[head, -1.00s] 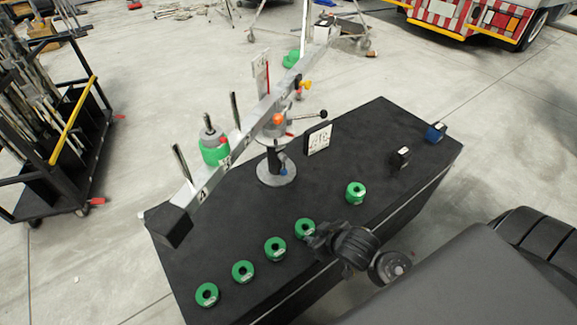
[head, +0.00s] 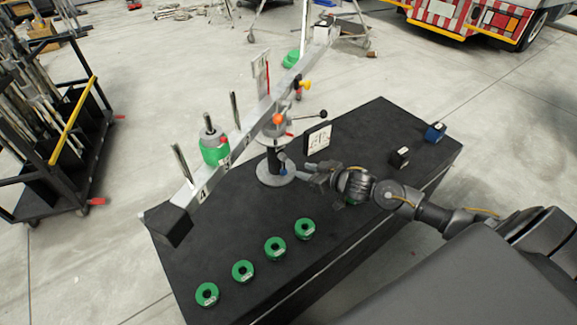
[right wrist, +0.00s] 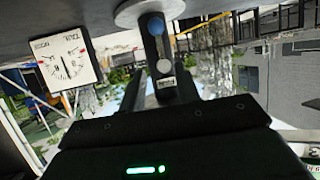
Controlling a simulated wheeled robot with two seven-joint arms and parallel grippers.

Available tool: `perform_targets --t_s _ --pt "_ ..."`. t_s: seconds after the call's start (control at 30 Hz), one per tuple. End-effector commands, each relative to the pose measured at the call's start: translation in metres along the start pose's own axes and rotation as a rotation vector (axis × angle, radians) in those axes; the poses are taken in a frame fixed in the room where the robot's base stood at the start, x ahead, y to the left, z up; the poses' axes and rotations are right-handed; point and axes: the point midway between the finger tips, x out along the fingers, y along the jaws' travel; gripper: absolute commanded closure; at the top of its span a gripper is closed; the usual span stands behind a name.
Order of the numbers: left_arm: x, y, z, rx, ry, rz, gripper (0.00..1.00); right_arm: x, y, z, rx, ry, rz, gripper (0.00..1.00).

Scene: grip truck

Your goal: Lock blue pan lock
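The blue pan lock (head: 283,172) is a small blue knob low on the dark post of the balance-arm stand, just above its round grey base (head: 268,179). In the right wrist view the blue knob (right wrist: 155,25) shows near the top centre, with a pale round knob (right wrist: 164,66) below it in the picture. My right gripper (head: 288,167) reaches in from the right, its two fingers apart and pointing at the post around the blue knob. Whether a finger touches the knob cannot be told. My left gripper shows in neither view.
A long grey beam (head: 240,140) with upright pins slants above the black table (head: 225,235). Several green discs (head: 275,249) lie near the front edge. A white-faced dial (head: 318,139) stands behind my right gripper. Two small blocks (head: 436,131) (head: 399,157) sit at the right.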

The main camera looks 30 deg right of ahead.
Motion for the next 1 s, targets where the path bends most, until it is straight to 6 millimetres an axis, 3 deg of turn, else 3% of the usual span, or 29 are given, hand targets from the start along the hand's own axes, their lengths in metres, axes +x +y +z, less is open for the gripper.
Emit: perform_targets --t_s 0.2,0.43,0.87,1.0 --pt "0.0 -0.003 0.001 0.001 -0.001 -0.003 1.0 0.043 0.0 -0.002 0.002 0.003 0.0 0.67" --pt "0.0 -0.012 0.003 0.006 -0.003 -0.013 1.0 0.075 0.0 -0.001 0.001 0.002 0.001 0.67" --pt "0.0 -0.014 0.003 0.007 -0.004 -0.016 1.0 0.086 0.0 0.0 0.0 0.001 0.0 0.67" --pt "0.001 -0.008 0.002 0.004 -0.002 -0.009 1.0 0.086 0.0 0.0 -0.001 0.001 0.0 0.83"
